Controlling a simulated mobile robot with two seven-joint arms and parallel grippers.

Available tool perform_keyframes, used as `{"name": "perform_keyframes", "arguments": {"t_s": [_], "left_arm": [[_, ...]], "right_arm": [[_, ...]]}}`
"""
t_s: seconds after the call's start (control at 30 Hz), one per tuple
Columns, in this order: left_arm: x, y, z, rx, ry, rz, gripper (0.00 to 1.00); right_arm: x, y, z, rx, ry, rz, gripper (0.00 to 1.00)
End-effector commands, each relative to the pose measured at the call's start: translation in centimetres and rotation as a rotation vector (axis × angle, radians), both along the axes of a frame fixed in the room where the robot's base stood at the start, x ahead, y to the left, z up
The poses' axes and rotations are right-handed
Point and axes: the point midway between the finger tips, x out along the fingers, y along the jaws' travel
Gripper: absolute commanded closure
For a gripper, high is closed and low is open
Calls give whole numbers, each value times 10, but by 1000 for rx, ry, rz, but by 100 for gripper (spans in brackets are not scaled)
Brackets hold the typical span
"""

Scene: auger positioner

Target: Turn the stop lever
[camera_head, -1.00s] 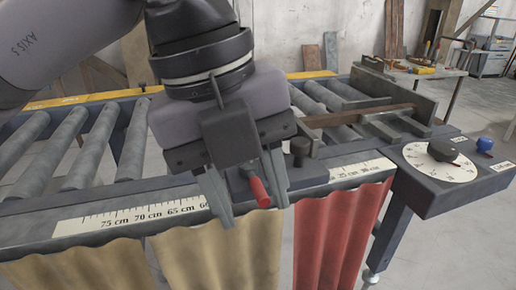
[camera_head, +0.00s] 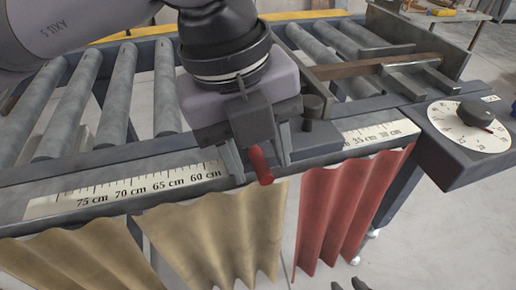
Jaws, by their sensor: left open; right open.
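My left gripper (camera_head: 259,166) comes down from above and is open. Its two fingers show on either side of the red handle, with a gap on each side; I cannot tell whether either touches it. The gripper body hides the lever's upper end and base. Two dark tips at the bottom edge look like my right gripper (camera_head: 348,285), open and far below the lever.
A black knob (camera_head: 475,114) on a white dial sits on the grey box at right. A black clamp knob (camera_head: 313,106) stands right of the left gripper. A ruler strip (camera_head: 130,190) runs along the front edge. Beige (camera_head: 215,235) and red (camera_head: 345,205) curtains hang below it.

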Motion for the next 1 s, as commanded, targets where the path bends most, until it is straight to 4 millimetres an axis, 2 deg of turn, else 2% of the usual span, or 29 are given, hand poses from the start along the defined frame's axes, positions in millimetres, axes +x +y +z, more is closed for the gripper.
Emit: {"name": "perform_keyframes", "arguments": {"t_s": [0.3,0.43,0.47,1.0], "left_arm": [[0,-1,-4,-1,0,-1,56],[0,-1,-4,-1,0,-1,98],[0,-1,-4,-1,0,-1,100],[-1,3,-5,-1,-1,-58,100]], "right_arm": [[3,0,2,1,-7,0,57],[3,1,3,1,-10,0,57],[3,1,3,2,-11,0,57],[4,1,-3,4,-7,0,57]]}}
